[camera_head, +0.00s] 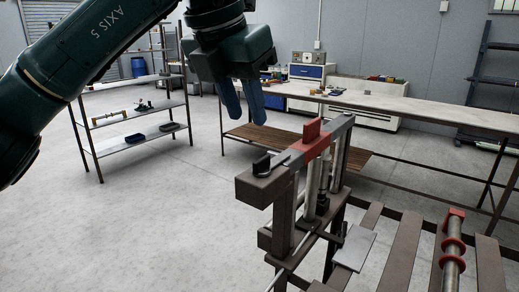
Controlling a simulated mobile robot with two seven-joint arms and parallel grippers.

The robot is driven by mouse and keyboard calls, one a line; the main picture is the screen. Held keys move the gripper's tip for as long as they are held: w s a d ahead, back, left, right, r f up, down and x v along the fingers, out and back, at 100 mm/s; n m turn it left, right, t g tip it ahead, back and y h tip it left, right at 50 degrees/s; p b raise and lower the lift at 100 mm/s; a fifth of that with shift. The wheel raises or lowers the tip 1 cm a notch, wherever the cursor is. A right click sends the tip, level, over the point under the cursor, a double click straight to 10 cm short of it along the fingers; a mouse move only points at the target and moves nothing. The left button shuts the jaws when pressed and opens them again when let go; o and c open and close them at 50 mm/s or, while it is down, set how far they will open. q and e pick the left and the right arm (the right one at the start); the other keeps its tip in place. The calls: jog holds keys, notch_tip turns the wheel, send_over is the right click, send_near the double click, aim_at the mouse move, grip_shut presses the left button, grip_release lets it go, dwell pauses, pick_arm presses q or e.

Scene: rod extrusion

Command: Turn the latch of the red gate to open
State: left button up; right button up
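The red gate (316,146) is a red bracket with an upright red tab, set across the top beam of a brown metal frame (258,188). A dark lever with a black knob (262,164) lies on the beam just left of the red part; it looks like the latch, but I cannot tell its exact position. My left gripper (245,118) hangs above and to the left of the frame, blue fingers pointing down. A gap shows between the fingers, and nothing is held. It appears apart from the gate and the lever. My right gripper is out of view.
A slatted rack (408,250) with a red-ringed rod (453,250) extends to the lower right. A long workbench (400,104) stands behind the frame. Shelves (137,138) stand at the left. The floor left of the frame is clear.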

aim_at(262, 159)
pick_arm(q)
jog(key=p+x, duration=0.1)
jog(key=x, duration=0.8)
jog(key=shift+d+f, duration=0.1)
jog(key=shift+f, duration=0.2)
jog(key=shift+c, duration=0.2)
grip_shut()
